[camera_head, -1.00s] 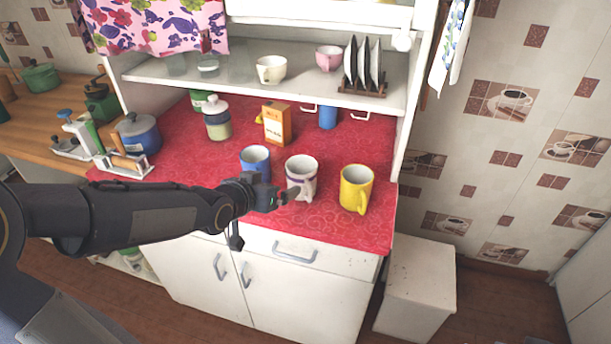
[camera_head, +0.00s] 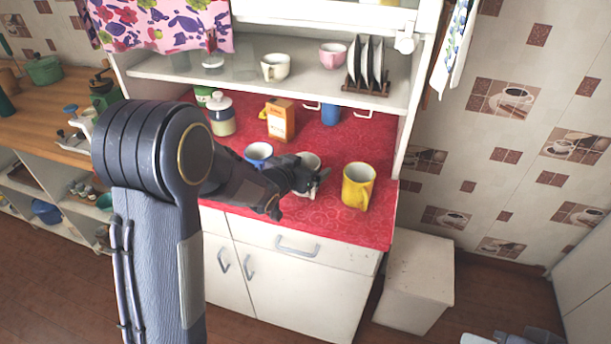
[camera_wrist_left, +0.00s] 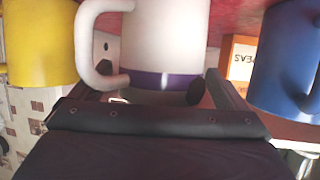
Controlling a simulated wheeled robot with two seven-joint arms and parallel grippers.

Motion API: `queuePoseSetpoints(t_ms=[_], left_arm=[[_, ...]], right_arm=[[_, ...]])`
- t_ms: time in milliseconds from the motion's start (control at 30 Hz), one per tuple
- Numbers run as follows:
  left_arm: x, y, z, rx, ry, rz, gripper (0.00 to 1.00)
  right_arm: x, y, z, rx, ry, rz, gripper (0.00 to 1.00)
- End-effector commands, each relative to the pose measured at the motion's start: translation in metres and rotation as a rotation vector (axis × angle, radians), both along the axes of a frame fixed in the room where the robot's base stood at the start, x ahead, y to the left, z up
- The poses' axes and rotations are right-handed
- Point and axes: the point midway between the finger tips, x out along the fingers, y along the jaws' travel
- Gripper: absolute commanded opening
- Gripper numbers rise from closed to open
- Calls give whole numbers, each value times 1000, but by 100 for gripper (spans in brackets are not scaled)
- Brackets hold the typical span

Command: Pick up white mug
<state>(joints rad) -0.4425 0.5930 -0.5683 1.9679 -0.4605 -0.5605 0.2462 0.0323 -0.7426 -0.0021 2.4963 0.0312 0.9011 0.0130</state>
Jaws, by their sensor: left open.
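The white mug (camera_head: 313,160) stands on the red counter, mostly hidden behind my left gripper (camera_head: 308,180) in the head view. In the left wrist view the white mug (camera_wrist_left: 165,40) is close and central, with a purple band and its handle on the left. My left gripper (camera_wrist_left: 162,65) is open, with one finger on each side of the mug's body; the left finger shows behind the handle. I cannot tell whether either finger touches the mug.
A yellow mug (camera_head: 357,186) stands close to the right of the white mug, and a blue mug (camera_head: 258,151) to its left. An orange box (camera_head: 281,121) and a jar (camera_head: 221,116) stand behind. A shelf (camera_head: 320,94) overhangs the counter's back.

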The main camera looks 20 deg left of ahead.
Motion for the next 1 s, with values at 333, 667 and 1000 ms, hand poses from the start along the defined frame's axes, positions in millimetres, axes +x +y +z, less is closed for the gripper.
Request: queuePoseSetpoints(t_ms=[333,667,1000], left_arm=[[1,0,0,-1,0,1,78],[1,0,1,-1,-2,0,38],[1,0,7,-3,-4,1,38]], right_arm=[[0,0,0,0,0,0,36],[0,0,0,0,0,0,36],[0,0,0,0,0,0,36]])
